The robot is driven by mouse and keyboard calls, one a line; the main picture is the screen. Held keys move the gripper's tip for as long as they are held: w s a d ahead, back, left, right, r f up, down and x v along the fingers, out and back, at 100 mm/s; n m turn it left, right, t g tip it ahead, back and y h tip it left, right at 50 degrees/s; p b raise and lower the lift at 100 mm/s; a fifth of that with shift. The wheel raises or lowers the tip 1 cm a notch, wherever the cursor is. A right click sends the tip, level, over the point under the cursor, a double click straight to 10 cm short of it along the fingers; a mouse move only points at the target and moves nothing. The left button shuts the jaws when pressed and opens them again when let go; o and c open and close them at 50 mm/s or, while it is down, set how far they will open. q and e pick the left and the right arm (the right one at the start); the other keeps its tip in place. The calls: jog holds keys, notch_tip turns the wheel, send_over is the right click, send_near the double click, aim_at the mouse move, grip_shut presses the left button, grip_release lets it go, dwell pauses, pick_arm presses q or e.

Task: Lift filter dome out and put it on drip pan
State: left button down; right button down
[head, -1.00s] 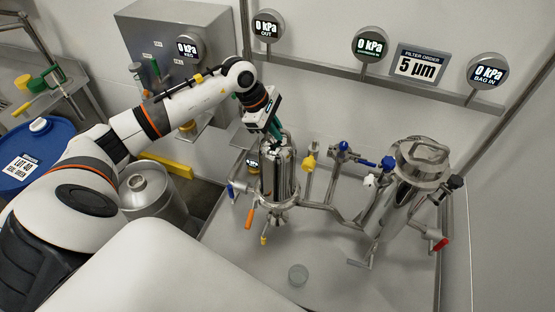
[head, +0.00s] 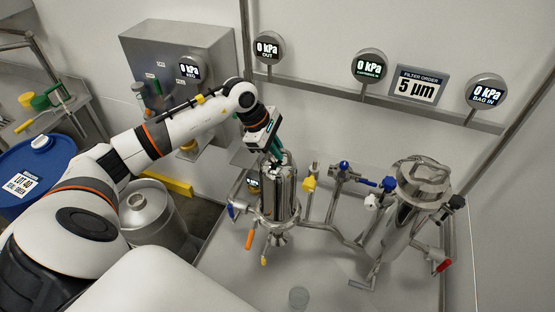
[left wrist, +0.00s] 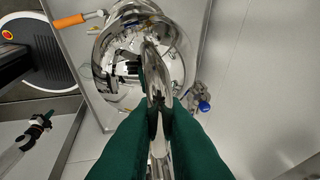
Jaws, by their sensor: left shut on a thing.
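The filter dome (head: 283,200) is a shiny steel cylinder standing upright on its filter base (head: 278,224) left of centre. My left gripper (head: 276,155) is above it, with its green fingers at the dome's top. In the left wrist view my left gripper (left wrist: 158,108) is shut on the dome's bright steel handle (left wrist: 157,68), with the dome's mirrored top (left wrist: 120,45) beyond. Whether the dome is lifted off its base I cannot tell. A broad grey steel pan surface (head: 340,280) lies below; I cannot tell if it is the drip pan. My right gripper is not in view.
A second steel vessel (head: 395,215) stands to the right, joined by pipes with blue, yellow and red valve handles. A steel keg (head: 150,215) and a blue drum (head: 35,170) stand at left. Gauges line the wall.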

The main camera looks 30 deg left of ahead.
pick_arm(q)
notch_tip(320, 180, up, 18)
jog(key=b, duration=0.3)
jog(key=shift+b, duration=0.4)
jog(key=shift+r+p, duration=1.3)
jog(key=shift+r, duration=0.25)
jog(key=shift+f, duration=0.1)
jog(key=shift+f+b, duration=0.35)
jog(key=shift+f, duration=0.05)
